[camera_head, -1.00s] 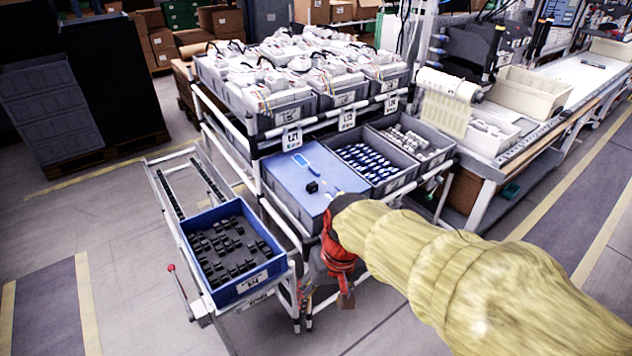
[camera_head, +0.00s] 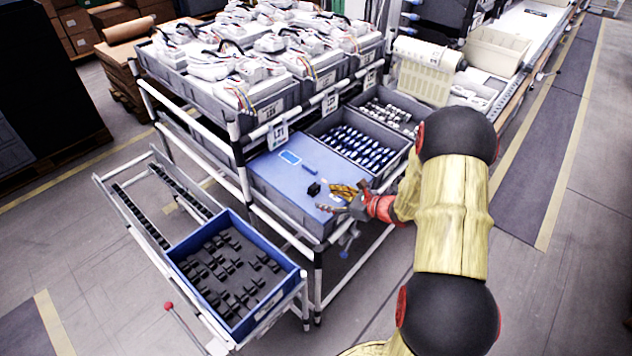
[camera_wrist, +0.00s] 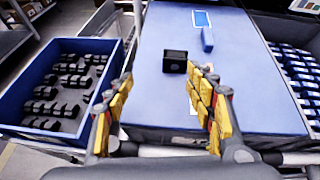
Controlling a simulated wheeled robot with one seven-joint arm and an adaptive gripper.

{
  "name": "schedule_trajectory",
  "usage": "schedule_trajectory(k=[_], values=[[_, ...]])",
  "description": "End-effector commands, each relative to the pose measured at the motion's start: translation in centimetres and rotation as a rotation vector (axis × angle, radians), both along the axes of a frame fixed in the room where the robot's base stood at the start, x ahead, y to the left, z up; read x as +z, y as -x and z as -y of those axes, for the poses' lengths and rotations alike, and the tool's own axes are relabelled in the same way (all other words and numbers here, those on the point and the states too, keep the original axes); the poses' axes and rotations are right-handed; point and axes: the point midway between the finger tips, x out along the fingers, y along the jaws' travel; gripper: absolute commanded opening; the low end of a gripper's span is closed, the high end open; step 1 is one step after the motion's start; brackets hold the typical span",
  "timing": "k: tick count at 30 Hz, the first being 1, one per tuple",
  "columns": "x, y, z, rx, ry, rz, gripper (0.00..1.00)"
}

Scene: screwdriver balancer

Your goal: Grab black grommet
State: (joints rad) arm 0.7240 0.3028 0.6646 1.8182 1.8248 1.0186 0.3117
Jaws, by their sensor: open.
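A small black block (camera_head: 314,189), which looks like the grommet, sits on the blue work surface (camera_head: 272,182) near its front right part. In the wrist view the black block (camera_wrist: 175,61) stands ahead of my open fingers, nearer the right one, with a round mark on its near face. My gripper (camera_head: 338,198) is open and empty, just right of the block in the head view. In the wrist view my gripper (camera_wrist: 161,84) shows yellow-padded fingers spread on both sides, over the near part of the blue surface. No contact with the block is visible.
A blue bin (camera_head: 290,290) with several black parts stands at the lower left. A blue screwdriver-like tool (camera_wrist: 207,38) and a blue-framed card (camera_wrist: 201,18) lie beyond the block. A grey bin (camera_head: 328,130) of blue parts adjoins the surface. A white rack post (camera_head: 240,165) stands left.

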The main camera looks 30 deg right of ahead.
Motion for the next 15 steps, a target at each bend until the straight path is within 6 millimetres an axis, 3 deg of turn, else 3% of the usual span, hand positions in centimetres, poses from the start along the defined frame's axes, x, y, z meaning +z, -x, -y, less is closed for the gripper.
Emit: schedule_trajectory(k=[4,15], values=[[1.0,-1.2,1.5,-0.093,-0.061,0.018,0.55],[-0.3,-3.7,0.5,-0.091,-0.074,0.011,0.55]])
